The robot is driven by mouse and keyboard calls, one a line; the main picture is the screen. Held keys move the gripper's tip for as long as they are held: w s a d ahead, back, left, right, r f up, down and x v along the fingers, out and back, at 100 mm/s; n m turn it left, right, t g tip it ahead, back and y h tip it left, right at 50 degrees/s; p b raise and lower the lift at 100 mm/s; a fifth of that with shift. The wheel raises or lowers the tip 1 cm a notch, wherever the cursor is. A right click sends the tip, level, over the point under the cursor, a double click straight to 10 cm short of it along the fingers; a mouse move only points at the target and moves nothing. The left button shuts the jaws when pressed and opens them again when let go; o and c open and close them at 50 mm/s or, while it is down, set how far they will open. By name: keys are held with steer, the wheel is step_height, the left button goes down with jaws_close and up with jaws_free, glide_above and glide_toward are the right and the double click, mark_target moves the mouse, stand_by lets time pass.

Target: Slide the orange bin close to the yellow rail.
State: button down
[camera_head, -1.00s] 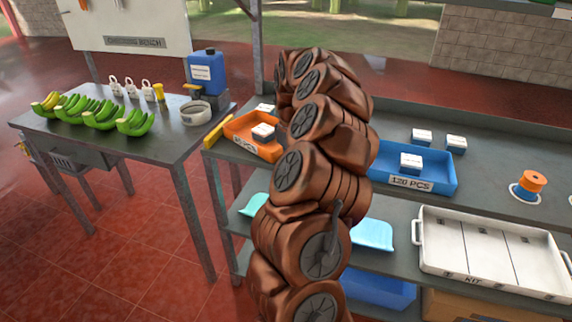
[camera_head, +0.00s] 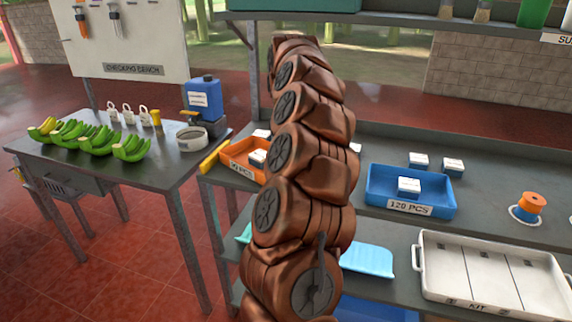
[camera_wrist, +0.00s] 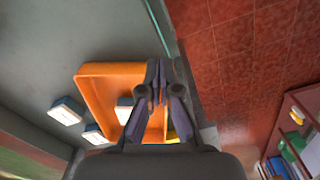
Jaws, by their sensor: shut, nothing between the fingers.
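The orange bin (camera_head: 235,161) stands on the grey shelf bench at its left end, partly hidden behind my arm. It holds a small white-topped box (camera_head: 258,156). The yellow rail (camera_head: 214,157) lies just left of the bin, along the bench's left edge, with a narrow gap seeming to show between them. In the wrist view, my gripper (camera_wrist: 163,75) is shut and empty, overlapping a side of the orange bin (camera_wrist: 95,105). I cannot tell whether it touches the bin. A bit of the yellow rail (camera_wrist: 172,135) shows beyond the fingers. In the head view my gripper is hidden.
A blue bin (camera_head: 378,198) marked 120 PCS stands right of my arm, with small boxes (camera_head: 453,166) behind it. A white kit tray (camera_head: 490,270) and an orange spool (camera_head: 530,203) are farther right. A separate table (camera_head: 80,175) with bananas is at the left.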

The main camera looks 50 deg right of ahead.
steer(key=c, duration=1.6)
jaws_free()
steer(key=shift+r, duration=0.1)
steer(key=shift+c, duration=0.2)
steer(key=shift+o, duration=0.8)
steer(key=shift+d+r, duration=0.25)
steer(key=shift+r, duration=0.05)
steer(key=shift+o, duration=1.1)
steer(key=w+d+r+n+h+p, duration=0.1)
steer(key=d+r+n+p, duration=0.2)
steer(key=d+r+n, duration=0.2)
steer(key=shift+w+r, duration=0.2)
steer(key=shift+r, duration=0.3)
steer(key=w+f+n+p, duration=0.1)
steer(key=f+n, duration=0.1)
steer(key=n, duration=0.2)
steer(key=w+d+f+n+p, duration=0.1)
steer(key=f+n, duration=0.1)
steer(key=n, duration=0.1)
steer(key=w+d+f+n+p, duration=0.1)
steer(key=f+n+p, duration=0.1)
steer(key=n, duration=0.2)
steer(key=shift+w+f+n+y, duration=0.3)
steer(key=shift+w+f+y, duration=0.1)
steer(key=shift+a+f+n, duration=0.3)
steer(key=shift+f+n, duration=0.2)
steer(key=shift+f, duration=0.1)
steer(key=shift+w, duration=0.1)
